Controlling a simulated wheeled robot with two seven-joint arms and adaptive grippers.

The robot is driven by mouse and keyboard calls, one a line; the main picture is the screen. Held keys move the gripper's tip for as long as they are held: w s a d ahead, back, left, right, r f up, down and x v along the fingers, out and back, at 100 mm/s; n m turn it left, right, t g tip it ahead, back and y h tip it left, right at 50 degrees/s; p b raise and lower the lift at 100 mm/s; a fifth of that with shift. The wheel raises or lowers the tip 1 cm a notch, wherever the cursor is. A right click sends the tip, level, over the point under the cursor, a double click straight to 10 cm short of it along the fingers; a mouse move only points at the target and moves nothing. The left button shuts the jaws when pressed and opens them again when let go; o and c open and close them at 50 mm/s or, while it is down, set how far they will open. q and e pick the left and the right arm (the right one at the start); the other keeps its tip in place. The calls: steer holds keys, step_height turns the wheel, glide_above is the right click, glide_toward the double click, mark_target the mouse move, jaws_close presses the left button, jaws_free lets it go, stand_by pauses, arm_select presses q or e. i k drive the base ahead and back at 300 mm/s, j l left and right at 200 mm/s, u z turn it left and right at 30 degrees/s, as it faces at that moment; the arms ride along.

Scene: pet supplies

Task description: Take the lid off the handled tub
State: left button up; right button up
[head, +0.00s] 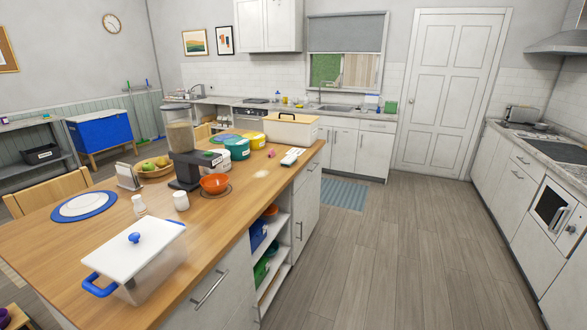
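A clear tub (148,282) with blue side handles stands on the near end of the wooden island counter. Its white lid (140,246) with a round blue knob (134,237) lies on top. One blue handle (98,286) juts out at the tub's near left corner, and some blue of the other shows at the far right edge. Neither of my grippers is in view.
The wooden island (225,262) also carries two white shakers (181,201), an orange bowl (214,183), a dark food dispenser (185,150), a blue-rimmed plate (84,206), and a cream box (290,130) with a dark handle. Open floor (390,250) lies right of the island.

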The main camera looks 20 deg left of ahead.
mark_target(136, 241)
steer(key=i+l, duration=0.1)
steer(key=i, duration=1.55)
steer(key=i+u, duration=0.35)
steer(key=i, duration=0.85)
steer(key=u, duration=3.05)
